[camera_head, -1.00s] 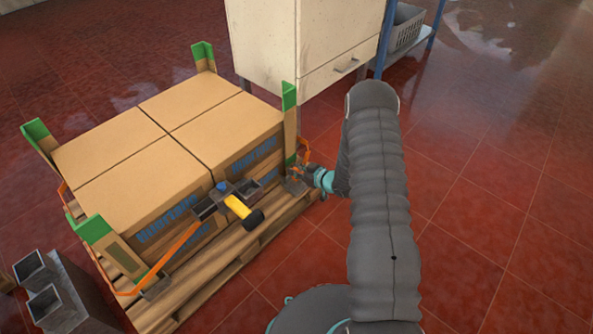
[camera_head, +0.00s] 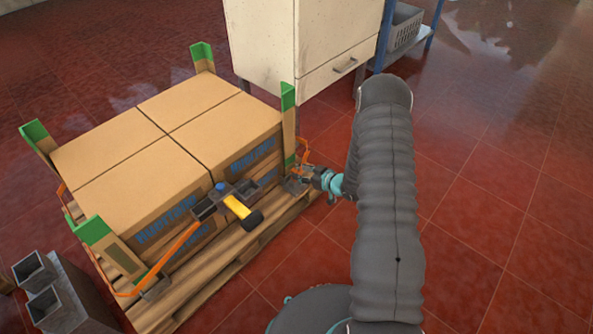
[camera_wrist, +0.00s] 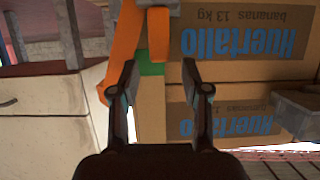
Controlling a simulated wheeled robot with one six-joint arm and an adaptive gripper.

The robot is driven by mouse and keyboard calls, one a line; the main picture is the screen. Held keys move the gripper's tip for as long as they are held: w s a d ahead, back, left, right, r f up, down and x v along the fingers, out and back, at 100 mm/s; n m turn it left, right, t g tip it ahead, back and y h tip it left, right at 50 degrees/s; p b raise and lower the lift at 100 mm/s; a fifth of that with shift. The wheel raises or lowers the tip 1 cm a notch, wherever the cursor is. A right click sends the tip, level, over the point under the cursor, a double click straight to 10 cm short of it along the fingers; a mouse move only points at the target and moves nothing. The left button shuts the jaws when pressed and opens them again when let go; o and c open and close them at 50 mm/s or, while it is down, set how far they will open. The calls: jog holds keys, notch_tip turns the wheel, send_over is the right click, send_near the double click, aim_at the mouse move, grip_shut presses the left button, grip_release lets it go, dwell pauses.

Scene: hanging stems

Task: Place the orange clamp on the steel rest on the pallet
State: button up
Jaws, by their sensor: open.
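An orange piece (camera_head: 304,154), which looks like the clamp, is at the front right corner post, just above a small grey steel rest (camera_head: 296,186) on the pallet (camera_head: 262,228). In the head view I cannot tell whether it touches the rest. In the wrist view, whose picture is upside down, orange parts (camera_wrist: 121,42) show beyond my fingers; I cannot separate clamp from strap there. My gripper (camera_head: 314,173) is just right of the rest. The wrist view shows its fingers (camera_wrist: 160,72) apart with nothing between the tips.
Cartons (camera_head: 200,120) fill the pallet between green-topped corner posts (camera_head: 288,96). An orange strap (camera_head: 172,250) and a tensioner with a yellow handle (camera_head: 237,207) are at the front. A cream cabinet (camera_head: 306,40) stands behind.

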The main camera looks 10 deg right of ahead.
jog(key=v, duration=0.8)
jog(key=w+d+r+h, duration=0.2)
jog(key=r+h, duration=0.1)
jog(key=r, duration=0.4)
jog(key=w+d+r+h, duration=0.1)
jog(key=d+r+h, duration=0.1)
jog(key=r, duration=0.5)
jog(key=s+r+m+g+h, duration=0.1)
jog(key=s+r+m+h, duration=0.3)
jog(key=r, duration=1)
jog(key=s+a+r+m+g, duration=0.1)
jog(key=s+a+r, duration=0.2)
jog(key=s, duration=0.7)
jog(key=s+a+r+m+g, duration=0.1)
jog(key=s+a+r, duration=0.2)
jog(key=s, duration=0.7)
jog(key=s+a+r+m+g+y, duration=0.1)
jog(key=s+a+r, duration=0.3)
jog(key=s, duration=0.6)
jog(key=shift+s+r+g, duration=0.25)
jog(key=shift+s+g, duration=0.1)
jog(key=shift+g, duration=0.25)
jog(key=shift+a, duration=0.15)
jog(key=shift+c, duration=0.5)
